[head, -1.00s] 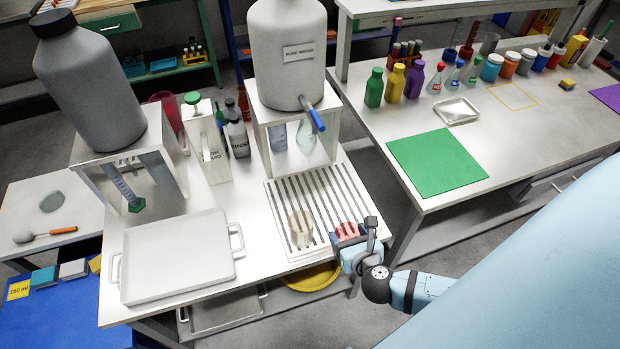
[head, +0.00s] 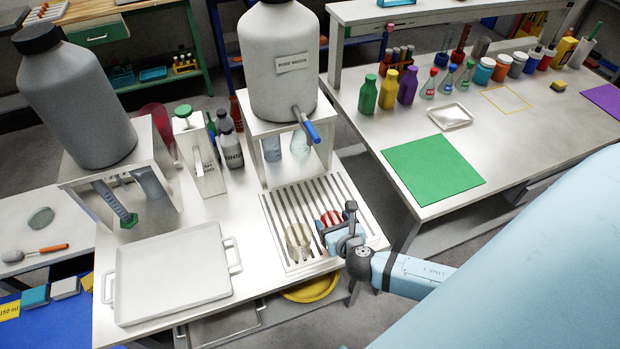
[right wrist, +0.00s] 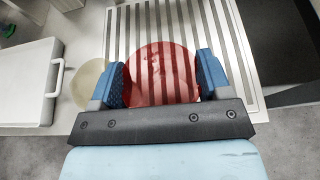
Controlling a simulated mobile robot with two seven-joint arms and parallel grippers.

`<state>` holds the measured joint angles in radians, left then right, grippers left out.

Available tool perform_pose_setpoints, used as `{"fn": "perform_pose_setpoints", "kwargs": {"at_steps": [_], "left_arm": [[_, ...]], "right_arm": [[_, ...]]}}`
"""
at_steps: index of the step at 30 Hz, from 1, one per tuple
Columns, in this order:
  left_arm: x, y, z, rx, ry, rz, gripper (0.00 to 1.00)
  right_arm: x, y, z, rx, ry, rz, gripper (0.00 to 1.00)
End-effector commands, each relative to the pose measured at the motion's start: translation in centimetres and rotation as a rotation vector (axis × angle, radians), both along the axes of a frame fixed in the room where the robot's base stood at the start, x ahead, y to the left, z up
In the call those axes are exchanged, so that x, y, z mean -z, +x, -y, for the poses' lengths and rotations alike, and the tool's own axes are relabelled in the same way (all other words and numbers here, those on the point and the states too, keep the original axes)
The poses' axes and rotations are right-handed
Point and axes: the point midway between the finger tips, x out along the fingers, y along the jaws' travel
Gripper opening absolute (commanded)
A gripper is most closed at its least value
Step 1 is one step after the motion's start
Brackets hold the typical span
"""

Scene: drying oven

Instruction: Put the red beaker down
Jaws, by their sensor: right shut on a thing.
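The red beaker (head: 329,219) is at the slatted drain rack (head: 352,200), by its front right part. It shows large and see-through in the right wrist view (right wrist: 162,72), with the rack's slats visible through it. My right gripper (head: 338,232) is shut on it, with blue finger pads on both sides of the beaker in the right wrist view (right wrist: 160,85). Whether its base touches the slats I cannot tell. My left gripper is not in view.
A clear yellowish beaker (head: 298,240) stands on the rack just left of the red one. The pure water tank (head: 280,60) with its blue-handled tap stands behind. A white tray (head: 172,275) lies to the left. A green mat (head: 433,170) is on the right table.

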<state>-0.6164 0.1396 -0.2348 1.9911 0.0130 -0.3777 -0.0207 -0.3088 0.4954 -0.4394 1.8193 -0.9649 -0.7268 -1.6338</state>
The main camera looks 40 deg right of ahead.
Motion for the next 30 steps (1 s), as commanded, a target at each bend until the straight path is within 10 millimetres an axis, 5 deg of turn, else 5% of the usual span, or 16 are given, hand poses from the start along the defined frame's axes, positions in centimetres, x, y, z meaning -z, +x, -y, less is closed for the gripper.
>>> {"fn": "perform_pose_setpoints", "kwargs": {"at_steps": [16,24,30], "left_arm": [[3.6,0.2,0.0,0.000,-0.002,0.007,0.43],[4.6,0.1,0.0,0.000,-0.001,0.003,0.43],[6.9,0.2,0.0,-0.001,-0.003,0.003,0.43]], "right_arm": [[0.2,14.2,3.4,-0.001,0.000,0.004,0.45],[0.2,16.4,3.9,-0.001,0.000,0.000,0.45],[2.4,16.3,3.9,-0.001,0.002,-0.001,0.45]]}}
